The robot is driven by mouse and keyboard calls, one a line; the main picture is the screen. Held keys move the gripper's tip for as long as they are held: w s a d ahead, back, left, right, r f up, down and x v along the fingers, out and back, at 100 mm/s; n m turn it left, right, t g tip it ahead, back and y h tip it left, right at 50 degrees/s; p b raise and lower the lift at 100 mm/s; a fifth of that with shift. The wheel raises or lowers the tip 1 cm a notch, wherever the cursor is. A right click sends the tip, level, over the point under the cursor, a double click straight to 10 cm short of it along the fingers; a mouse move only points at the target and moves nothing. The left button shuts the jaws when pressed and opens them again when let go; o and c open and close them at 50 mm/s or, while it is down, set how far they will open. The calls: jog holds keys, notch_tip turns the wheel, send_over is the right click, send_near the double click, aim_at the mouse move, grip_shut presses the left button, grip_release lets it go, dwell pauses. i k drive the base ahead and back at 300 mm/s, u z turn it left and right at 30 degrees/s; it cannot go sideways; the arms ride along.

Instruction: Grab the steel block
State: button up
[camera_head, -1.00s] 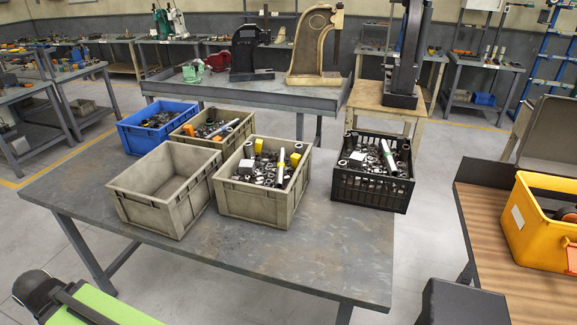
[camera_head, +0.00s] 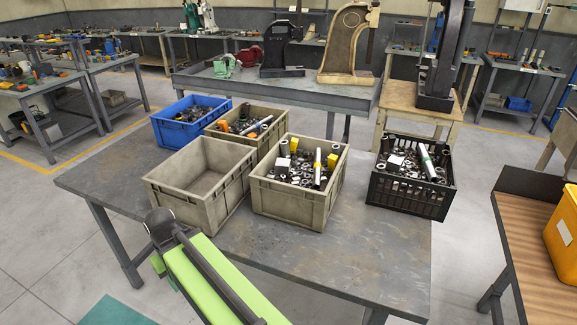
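A small light grey block (camera_head: 283,162), which may be the steel block, lies among loose metal parts in the beige front crate (camera_head: 288,203). A pale, flat-topped piece (camera_head: 396,160) lies among parts in the black crate (camera_head: 412,194); I cannot tell if it is a steel block. My green and dark arm reaches in from the bottom, over the table's front left edge. No gripper fingers show.
An empty beige crate (camera_head: 200,184) stands left of the filled one. Behind are a blue crate (camera_head: 191,122) and another beige crate (camera_head: 245,132). The grey table (camera_head: 350,254) is bare at the front right. An orange bin (camera_head: 562,232) stands at the right.

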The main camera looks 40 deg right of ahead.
aim_at(282, 165)
jog(key=i, duration=1.65)
jog(key=u, duration=0.05)
